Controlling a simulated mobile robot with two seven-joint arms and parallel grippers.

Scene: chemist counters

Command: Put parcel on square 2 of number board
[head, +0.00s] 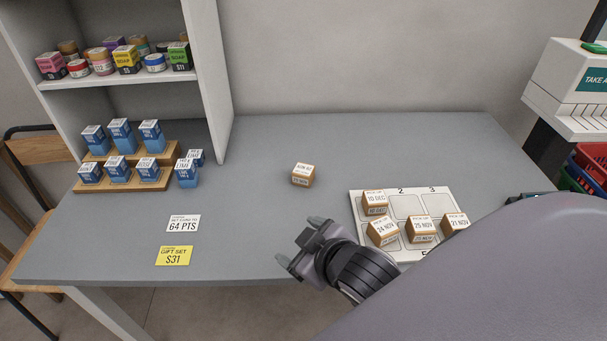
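A small brown parcel (303,175) with a white label stands alone on the grey counter, left of the number board. The white number board (420,191) lies on the counter at the right. Its square 2 (405,207), top row middle, is bare, and so is square 3. A parcel (375,203) sits on the top left square, and several more stand in the front row. My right gripper (298,241) is open and empty, its fingers apart, in front of the loose parcel and clear of it. My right arm hides the board's front right part. My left gripper is out of view.
Blue boxes (120,135) stand on wooden steps at the left, below a shelf of soaps and tins (115,60). A white tag (183,223) and a yellow tag (174,256) lie at the front left. A white dispenser (570,90) stands far right.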

